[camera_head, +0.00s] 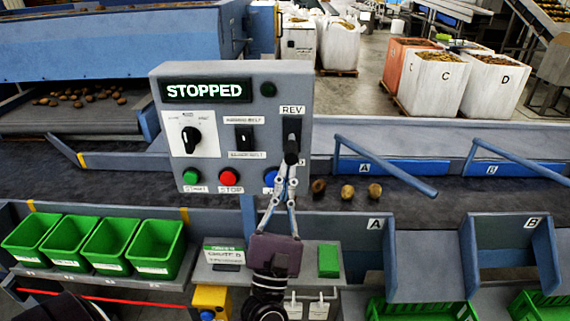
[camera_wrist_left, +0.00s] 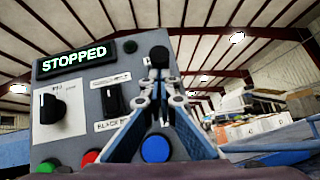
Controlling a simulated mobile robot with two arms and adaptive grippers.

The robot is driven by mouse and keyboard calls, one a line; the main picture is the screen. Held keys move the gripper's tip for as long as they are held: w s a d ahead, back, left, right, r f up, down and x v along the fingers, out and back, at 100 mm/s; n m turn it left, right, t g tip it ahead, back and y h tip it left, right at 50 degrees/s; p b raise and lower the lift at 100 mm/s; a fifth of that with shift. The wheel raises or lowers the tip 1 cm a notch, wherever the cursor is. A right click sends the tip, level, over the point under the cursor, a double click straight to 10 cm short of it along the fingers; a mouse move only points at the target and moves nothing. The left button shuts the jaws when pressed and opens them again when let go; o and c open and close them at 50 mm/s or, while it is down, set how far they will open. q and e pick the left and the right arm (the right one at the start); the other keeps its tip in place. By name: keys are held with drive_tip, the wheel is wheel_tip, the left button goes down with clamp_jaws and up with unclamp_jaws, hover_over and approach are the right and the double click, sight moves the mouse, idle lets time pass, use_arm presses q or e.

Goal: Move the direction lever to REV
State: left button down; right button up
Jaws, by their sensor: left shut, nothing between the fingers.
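The direction lever (camera_head: 291,146) is black and sits in a dark slot at the right of the grey control panel (camera_head: 255,108). A REV label (camera_head: 292,110) is above the slot. The lever's dark knob is low in the slot in the head view. My left gripper (camera_head: 286,172) is shut and empty, its fingertips just below the knob. In the left wrist view the closed fingertips of the left gripper (camera_wrist_left: 160,82) are just under the lever knob (camera_wrist_left: 159,57). I cannot tell whether they touch. My right gripper is not in view.
The panel's display (camera_head: 207,91) reads STOPPED. Potatoes (camera_head: 347,192) lie on the belt behind.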

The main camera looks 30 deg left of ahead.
sight(286, 161)
use_arm(q)
drive_tip(key=shift+s+d+r, duration=0.15)
drive_tip(key=shift+r, duration=1.95)
drive_tip(key=shift+s+r, duration=0.1)
drive_tip(key=shift+r, duration=0.25)
